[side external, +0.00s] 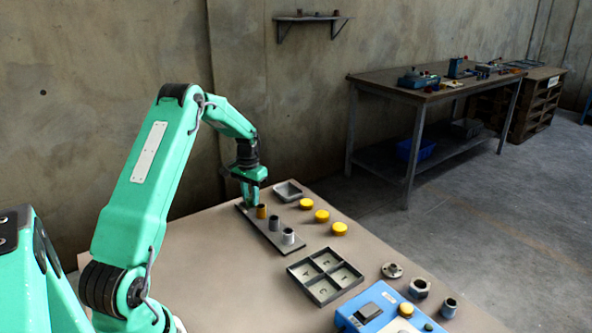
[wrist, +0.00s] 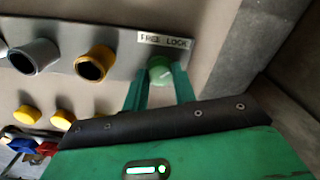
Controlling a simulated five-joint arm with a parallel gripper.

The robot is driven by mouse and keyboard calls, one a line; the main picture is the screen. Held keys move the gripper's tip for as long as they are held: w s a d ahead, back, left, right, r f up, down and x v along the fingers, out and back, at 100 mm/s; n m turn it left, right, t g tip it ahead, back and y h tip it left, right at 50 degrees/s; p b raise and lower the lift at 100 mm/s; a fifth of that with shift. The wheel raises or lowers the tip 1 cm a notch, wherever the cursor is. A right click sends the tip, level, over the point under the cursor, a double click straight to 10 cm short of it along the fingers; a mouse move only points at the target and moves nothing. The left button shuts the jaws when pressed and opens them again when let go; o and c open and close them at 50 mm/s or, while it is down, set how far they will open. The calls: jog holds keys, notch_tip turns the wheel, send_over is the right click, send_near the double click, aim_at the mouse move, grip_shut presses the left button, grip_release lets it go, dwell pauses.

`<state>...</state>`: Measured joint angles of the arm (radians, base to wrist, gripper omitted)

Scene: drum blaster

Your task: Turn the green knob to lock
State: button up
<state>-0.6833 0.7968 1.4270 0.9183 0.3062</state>
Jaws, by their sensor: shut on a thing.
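The green knob (wrist: 160,73) sits at the end of a grey plate, just below a white label (wrist: 165,40) reading FREE LOCK in the wrist view. A pale mark shows on its top, but I cannot tell exactly where it points. My gripper (wrist: 160,87) has one green finger on each side of the knob and is shut on it. In the side view my gripper (side external: 250,198) reaches down to the far end of the grey plate (side external: 266,232), and the knob is hidden there.
An orange-rimmed cup (side external: 262,212) and two grey cups (side external: 274,222) stand on the plate near my gripper. Yellow round pieces (side external: 322,216) and a small grey tray (side external: 288,191) lie beside it. A divided tray (side external: 325,276) and a blue device (side external: 378,310) are nearer the front.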

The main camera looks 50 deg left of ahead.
aim_at(251, 198)
jog(key=o, duration=1)
jog(key=shift+r, duration=0.1)
jog(key=shift+r, duration=3.85)
